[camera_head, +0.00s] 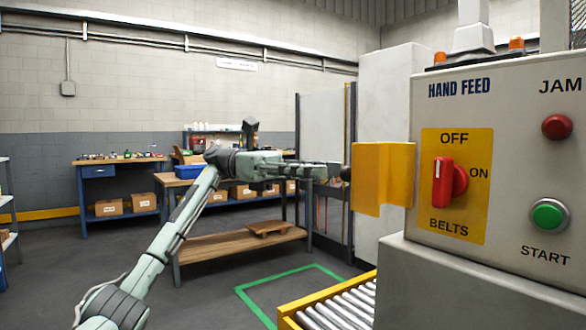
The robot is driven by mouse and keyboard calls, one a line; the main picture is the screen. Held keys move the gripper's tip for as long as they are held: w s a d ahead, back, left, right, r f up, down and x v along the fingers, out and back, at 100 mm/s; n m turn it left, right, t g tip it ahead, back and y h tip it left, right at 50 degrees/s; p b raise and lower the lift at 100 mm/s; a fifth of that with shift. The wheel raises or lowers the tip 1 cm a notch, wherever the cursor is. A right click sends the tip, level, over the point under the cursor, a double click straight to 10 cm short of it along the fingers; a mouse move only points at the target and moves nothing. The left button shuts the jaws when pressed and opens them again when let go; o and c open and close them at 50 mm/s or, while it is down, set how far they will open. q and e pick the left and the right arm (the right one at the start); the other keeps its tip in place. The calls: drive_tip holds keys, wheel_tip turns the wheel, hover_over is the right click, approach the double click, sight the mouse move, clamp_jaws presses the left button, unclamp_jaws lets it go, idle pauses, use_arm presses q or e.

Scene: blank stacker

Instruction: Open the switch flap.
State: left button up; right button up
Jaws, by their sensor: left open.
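The yellow switch flap (383,178) stands swung out to the left of the control panel's switch. The red rotary switch (444,183) shows uncovered on its yellow plate (457,228), marked OFF, ON and BELTS. My left gripper (345,173) is at the flap's left edge, with its arm reaching in from the left. Its fingertips are small and partly lost against the flap, so I cannot tell whether they touch it. The gripper is open. My right gripper is out of view.
The panel (490,110) also carries a red JAM button (557,127) and a green START button (548,215). A roller conveyor (335,308) with yellow rails lies below. A wooden workbench (235,246) stands behind my arm. Open floor lies at the lower left.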

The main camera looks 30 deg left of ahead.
use_arm(q)
drive_tip(key=a, duration=0.8)
